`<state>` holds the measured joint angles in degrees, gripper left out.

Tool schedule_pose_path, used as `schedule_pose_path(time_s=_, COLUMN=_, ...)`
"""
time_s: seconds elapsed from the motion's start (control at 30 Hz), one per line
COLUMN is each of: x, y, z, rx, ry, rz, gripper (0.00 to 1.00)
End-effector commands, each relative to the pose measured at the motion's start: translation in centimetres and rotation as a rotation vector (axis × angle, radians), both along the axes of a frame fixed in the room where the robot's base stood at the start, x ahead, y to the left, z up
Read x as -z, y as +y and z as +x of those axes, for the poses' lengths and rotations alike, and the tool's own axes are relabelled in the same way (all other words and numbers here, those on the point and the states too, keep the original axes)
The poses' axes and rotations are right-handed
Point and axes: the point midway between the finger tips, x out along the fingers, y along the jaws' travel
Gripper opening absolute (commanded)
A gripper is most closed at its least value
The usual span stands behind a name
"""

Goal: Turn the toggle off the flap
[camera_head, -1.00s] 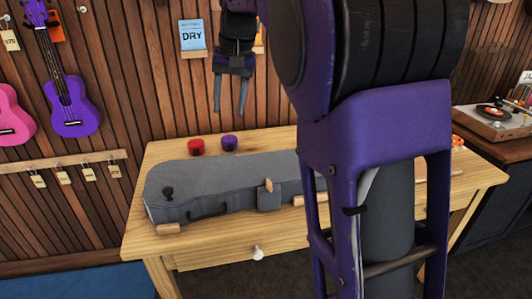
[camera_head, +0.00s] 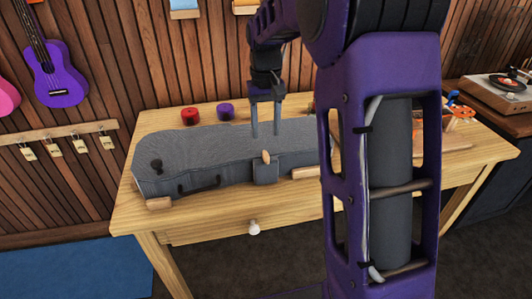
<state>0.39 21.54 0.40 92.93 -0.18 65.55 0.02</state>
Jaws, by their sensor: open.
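A grey ukulele case (camera_head: 215,148) lies on the wooden table. A grey flap (camera_head: 265,172) hangs over the front side of the case. A small wooden toggle (camera_head: 266,157) sits upright at the top of the flap. My gripper (camera_head: 266,135) points down with its two fingers apart and nothing between them. In the picture its fingertips are just above and behind the toggle, over the case lid. I cannot tell how high above the lid they are.
A red knob-like object (camera_head: 190,116) and a purple one (camera_head: 225,111) stand behind the case. Wooden blocks (camera_head: 159,203) (camera_head: 305,173) sit at the case's front edge. My arm hides the table's right part.

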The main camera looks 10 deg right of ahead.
Motion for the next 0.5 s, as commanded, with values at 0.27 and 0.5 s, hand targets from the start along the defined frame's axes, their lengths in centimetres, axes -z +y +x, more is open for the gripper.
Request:
schedule_pose_path(time_s=0.27, x=5.6, y=0.0, z=-0.1, rx=0.001, ry=0.003, rz=0.0, gripper=0.53)
schedule_pose_path(time_s=0.5, x=7.4, y=0.0, z=0.0, rx=0.001, ry=0.0, rz=0.0, gripper=0.53)
